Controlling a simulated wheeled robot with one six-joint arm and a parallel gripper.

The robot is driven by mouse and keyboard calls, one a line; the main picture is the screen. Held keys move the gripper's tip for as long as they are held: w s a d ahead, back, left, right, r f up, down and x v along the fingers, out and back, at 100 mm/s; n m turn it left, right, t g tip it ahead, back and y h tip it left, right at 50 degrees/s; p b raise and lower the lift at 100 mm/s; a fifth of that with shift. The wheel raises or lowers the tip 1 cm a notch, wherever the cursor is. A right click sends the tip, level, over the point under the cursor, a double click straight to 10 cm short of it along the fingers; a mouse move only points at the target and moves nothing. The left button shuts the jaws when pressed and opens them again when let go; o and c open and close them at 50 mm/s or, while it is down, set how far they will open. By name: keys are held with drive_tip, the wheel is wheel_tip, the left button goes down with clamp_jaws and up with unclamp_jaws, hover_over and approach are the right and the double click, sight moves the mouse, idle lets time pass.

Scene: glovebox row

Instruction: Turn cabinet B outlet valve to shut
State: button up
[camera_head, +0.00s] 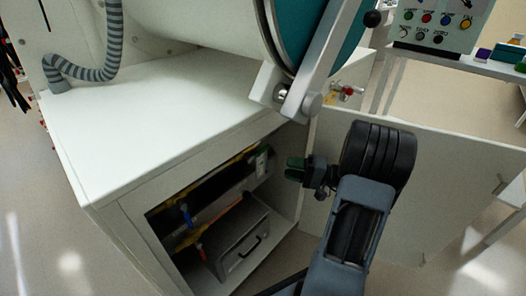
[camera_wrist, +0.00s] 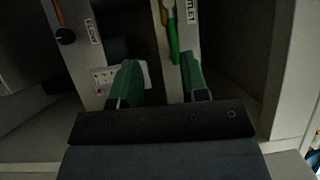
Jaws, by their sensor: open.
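In the wrist view a green valve handle (camera_wrist: 172,38) runs up and down on a pale panel strip, beside a label (camera_wrist: 187,12) that reads "...TLET", its first letters cut off. My gripper (camera_wrist: 160,82) has two green fingertips, apart and with nothing between them. The handle is beyond the fingertips, above the gap and nearer the right one; no contact is visible. In the head view my gripper (camera_head: 296,169) is at the right side of the open cabinet (camera_head: 130,212). I cannot make out the green handle there, nor a letter on the cabinet.
A black knob (camera_wrist: 65,37) beside a "FLOW" label is at upper left in the wrist view. A blue handle (camera_head: 186,215) and a grey box (camera_head: 243,250) are inside the cabinet. The open door (camera_head: 440,185) stands at right. Red-handled fittings (camera_head: 348,90) are above it.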

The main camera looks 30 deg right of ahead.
sight(262, 150)
drive_tip(key=w+a+t+b, duration=0.1)
drive_tip(key=w+a, duration=0.1)
drive_tip(key=w, duration=0.1)
drive_tip(key=w+a+r+b, duration=0.1)
drive_tip(key=w+a, duration=0.1)
drive_tip(key=w, duration=0.1)
drive_tip(key=w+a+r+t+b, duration=0.1)
drive_tip(key=w, duration=0.2)
drive_tip(key=shift+w+a+r+m+t+h+b, duration=0.2)
drive_tip(key=shift+w+a+m+t+h+b, duration=0.1)
drive_tip(key=shift+a+m, duration=0.1)
clamp_jaws()
idle(0.5)
